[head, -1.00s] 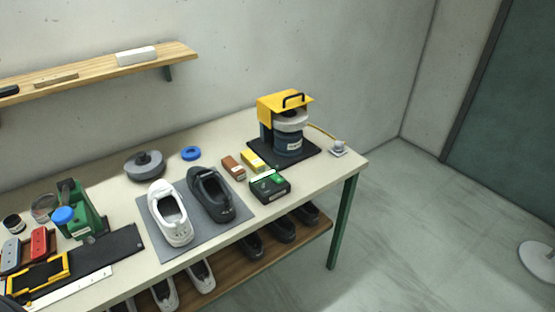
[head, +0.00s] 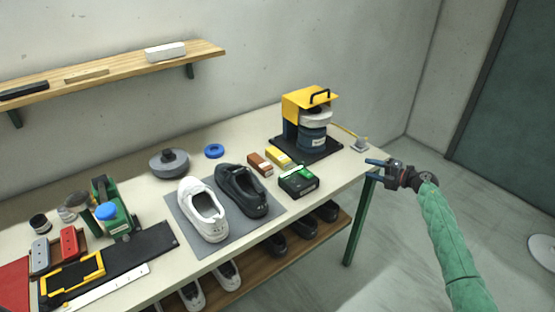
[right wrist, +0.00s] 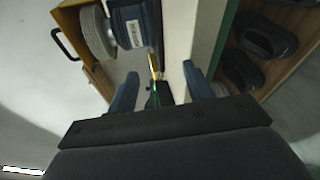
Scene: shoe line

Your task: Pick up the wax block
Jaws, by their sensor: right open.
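The wax block is not labelled clearly enough to single out. A reddish-brown block (head: 260,165) and a yellow block (head: 278,157) lie side by side on the workbench, in front of the yellow-hooded machine. A white block (head: 165,52) lies on the wall shelf, with a thin tan bar (head: 87,75) to its left. My right gripper (head: 369,170) is open and empty by the bench's right end, well to the right of the blocks. Its two blue fingers stand apart in the right wrist view (right wrist: 159,75). My left gripper is out of view.
The yellow-hooded machine (head: 308,102) stands on a dark mat at the back right. A black-green box (head: 298,181) sits before the blocks. A white shoe (head: 204,211) and a black shoe (head: 241,191) rest on a grey mat (head: 188,224). More shoes fill the lower shelf.

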